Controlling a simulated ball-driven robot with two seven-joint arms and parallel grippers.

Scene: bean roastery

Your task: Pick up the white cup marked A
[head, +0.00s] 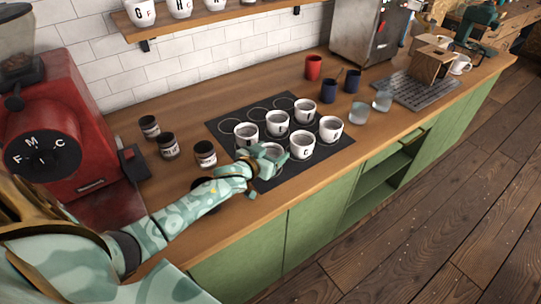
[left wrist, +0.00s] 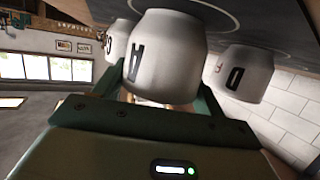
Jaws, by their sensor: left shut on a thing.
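The white cup marked A (left wrist: 165,60) fills the middle of the left wrist view, its dark letter toward the left. My left gripper (left wrist: 165,100) is shut on it, with a green finger on each side. In the head view my left gripper (head: 264,160) is at the front-left cup (head: 271,149) of a group on the black mat (head: 224,124). The gripper partly hides this cup, and its letter cannot be read there. I cannot tell whether the cup is clear of the mat. My right gripper is not in view.
Other white cups stand close by, including one behind (head: 246,134) and one to the right (head: 301,146). Dark jars (head: 205,154) and a red grinder (head: 75,130) are at left. Blue cups (head: 328,91), a red cup (head: 313,67) and glasses (head: 359,113) stand behind right.

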